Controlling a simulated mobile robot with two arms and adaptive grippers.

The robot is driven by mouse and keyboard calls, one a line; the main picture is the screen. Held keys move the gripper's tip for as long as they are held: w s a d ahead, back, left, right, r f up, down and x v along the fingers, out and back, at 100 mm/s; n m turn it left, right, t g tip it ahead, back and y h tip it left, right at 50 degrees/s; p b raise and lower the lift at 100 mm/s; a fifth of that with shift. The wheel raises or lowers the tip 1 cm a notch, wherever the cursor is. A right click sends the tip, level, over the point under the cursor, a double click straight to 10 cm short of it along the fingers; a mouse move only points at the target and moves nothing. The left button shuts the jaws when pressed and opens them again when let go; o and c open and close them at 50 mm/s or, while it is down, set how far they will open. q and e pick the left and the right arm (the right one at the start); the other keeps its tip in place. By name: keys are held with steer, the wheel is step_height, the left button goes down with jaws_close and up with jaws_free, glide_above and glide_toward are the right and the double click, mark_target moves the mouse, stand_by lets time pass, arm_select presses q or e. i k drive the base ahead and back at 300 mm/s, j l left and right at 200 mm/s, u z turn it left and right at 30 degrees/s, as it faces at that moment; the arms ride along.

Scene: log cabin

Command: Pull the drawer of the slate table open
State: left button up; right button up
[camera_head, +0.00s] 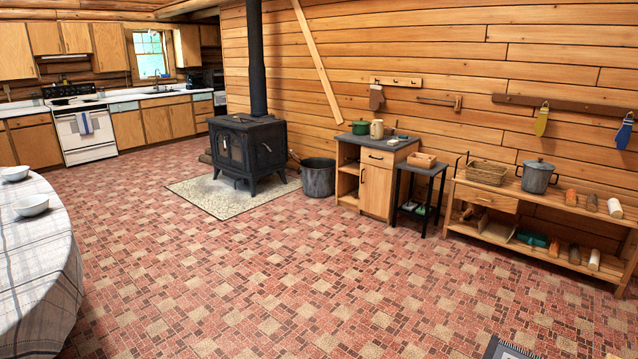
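A wooden cabinet-like table with a dark slate-grey top (399,152) stands against the log wall, right of centre. Its drawer (377,158) is under the top on the right side, with a small dark handle, and looks shut. A door (376,190) with a dark handle is below the drawer, and open shelves are to its left. A green pot (361,127) and a beige canister (377,130) stand on the top. Neither of my grippers is in view.
A black stove (247,150) and a dark bucket (318,177) stand left of the cabinet. A small dark-topped side table (426,168) and a long wooden bench (540,203) stand right. The brick-patterned floor (300,270) in front is clear. A cloth-covered table (35,262) is left.

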mark_target(383, 158)
steer(key=i, duration=3.55)
steer(key=i+z, duration=0.1)
steer(key=i, duration=1.25)
steer(key=i+j+z, duration=0.15)
steer(key=i, duration=0.5)
steer(key=i+j+z, duration=0.1)
steer(key=i, duration=0.6)
steer(key=i+j, duration=0.15)
steer(key=i, duration=0.5)
steer(key=z, duration=0.05)
